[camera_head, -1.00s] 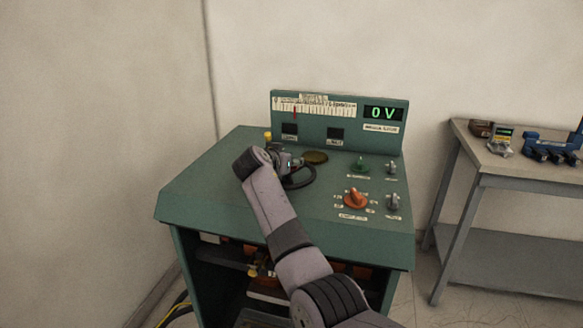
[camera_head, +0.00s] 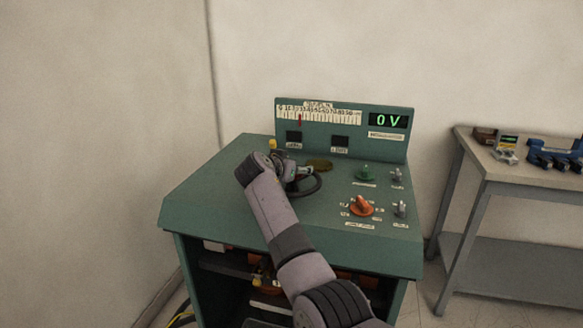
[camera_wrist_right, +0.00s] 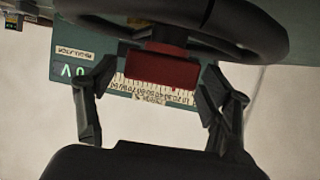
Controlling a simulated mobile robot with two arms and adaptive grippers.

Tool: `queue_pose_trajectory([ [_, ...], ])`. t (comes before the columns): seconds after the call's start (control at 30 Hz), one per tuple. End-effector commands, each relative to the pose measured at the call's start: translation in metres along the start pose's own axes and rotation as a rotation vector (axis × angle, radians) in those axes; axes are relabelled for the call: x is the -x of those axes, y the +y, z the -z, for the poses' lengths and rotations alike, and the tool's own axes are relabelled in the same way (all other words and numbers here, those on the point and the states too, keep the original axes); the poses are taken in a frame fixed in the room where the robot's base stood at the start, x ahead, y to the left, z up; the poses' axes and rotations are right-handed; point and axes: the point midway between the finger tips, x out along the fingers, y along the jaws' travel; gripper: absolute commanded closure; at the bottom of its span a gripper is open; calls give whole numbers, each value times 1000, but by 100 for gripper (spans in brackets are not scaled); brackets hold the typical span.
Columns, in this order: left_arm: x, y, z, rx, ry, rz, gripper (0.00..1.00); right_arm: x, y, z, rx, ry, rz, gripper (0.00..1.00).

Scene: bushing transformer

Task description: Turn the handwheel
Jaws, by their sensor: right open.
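The handwheel (camera_head: 312,187) is a dark ring on the sloping top of the green control desk (camera_head: 215,200). My right arm reaches over the desk, and its wrist hides the wheel's left part. My right gripper (camera_head: 291,172) is at the wheel and mostly hidden in the head view. In the right wrist view the open right gripper (camera_wrist_right: 162,78) has its fingers apart on either side of a red block (camera_wrist_right: 160,68) below the dark wheel rim (camera_wrist_right: 255,30). I see no clear contact. My left gripper is not in view.
The upright panel has a scale with a red pointer (camera_head: 299,120) near its left end and a display (camera_head: 388,121) reading 0 V. An orange knob (camera_head: 361,207) and a green knob (camera_head: 367,173) stand right of the wheel. A grey table (camera_head: 505,180) with devices stands at right.

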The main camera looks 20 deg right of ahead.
Motion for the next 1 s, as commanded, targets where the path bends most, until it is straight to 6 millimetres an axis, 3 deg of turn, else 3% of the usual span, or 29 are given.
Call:
queue_pose_trajectory([
  [0.37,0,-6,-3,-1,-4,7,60,2,0,6,0,0,-1,25],
  [0.8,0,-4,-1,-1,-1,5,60,32,0,77,-1,1,1,25],
  [1.0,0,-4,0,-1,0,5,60,38,0,91,-1,-1,0,25],
])
